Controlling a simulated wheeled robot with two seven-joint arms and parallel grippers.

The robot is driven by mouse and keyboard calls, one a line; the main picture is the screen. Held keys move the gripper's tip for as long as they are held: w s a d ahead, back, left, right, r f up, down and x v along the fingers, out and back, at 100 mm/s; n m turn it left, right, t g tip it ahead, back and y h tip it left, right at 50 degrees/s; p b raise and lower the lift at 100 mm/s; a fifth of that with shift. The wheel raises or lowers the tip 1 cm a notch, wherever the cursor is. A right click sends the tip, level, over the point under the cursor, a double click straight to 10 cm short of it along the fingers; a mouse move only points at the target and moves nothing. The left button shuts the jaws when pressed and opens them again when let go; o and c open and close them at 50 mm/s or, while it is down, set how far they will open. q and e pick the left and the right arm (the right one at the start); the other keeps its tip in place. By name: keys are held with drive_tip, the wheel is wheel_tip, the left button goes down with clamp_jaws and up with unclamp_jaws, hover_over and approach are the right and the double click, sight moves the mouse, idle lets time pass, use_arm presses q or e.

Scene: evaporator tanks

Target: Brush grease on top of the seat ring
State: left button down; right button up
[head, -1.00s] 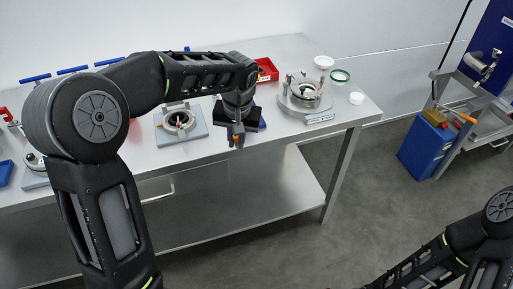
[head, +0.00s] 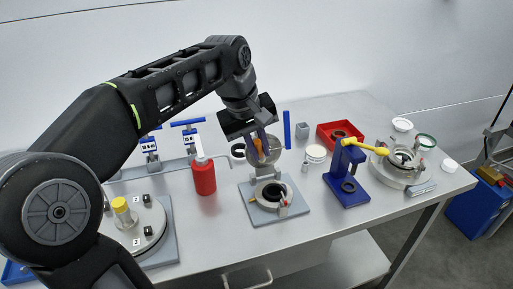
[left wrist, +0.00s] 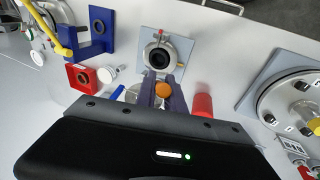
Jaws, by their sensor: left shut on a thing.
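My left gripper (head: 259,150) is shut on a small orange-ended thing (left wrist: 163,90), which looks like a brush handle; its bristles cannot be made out. The gripper is above and slightly behind a grey plate (head: 298,209) bearing a round metal fitting with a dark ring (head: 270,194) in it, likely the seat ring. The dark ring also shows in the left wrist view (left wrist: 158,60), just beyond the fingertips (left wrist: 161,80). Whether the held thing touches it cannot be told; it appears apart. My right gripper is out of view.
A red bottle (head: 204,176) stands left of the plate. A blue stand with a yellow lever (head: 345,180) stands right of it. A red tray (head: 330,131) and a round flanged fitting (head: 400,172) are farther right. A lidded round unit (head: 150,225) is at left.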

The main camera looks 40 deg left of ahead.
use_arm(q)
drive_tip(key=shift+d, duration=0.15)
drive_tip(key=shift+d+f+b, duration=0.15)
drive_tip(key=shift+f+b, duration=0.15)
drive_tip(key=shift+f, duration=0.05)
wheel_tip(320, 180, down, 4)
drive_tip(key=b, duration=0.3)
drive_tip(key=shift+f+b, duration=0.15)
drive_tip(key=shift+b, duration=0.2)
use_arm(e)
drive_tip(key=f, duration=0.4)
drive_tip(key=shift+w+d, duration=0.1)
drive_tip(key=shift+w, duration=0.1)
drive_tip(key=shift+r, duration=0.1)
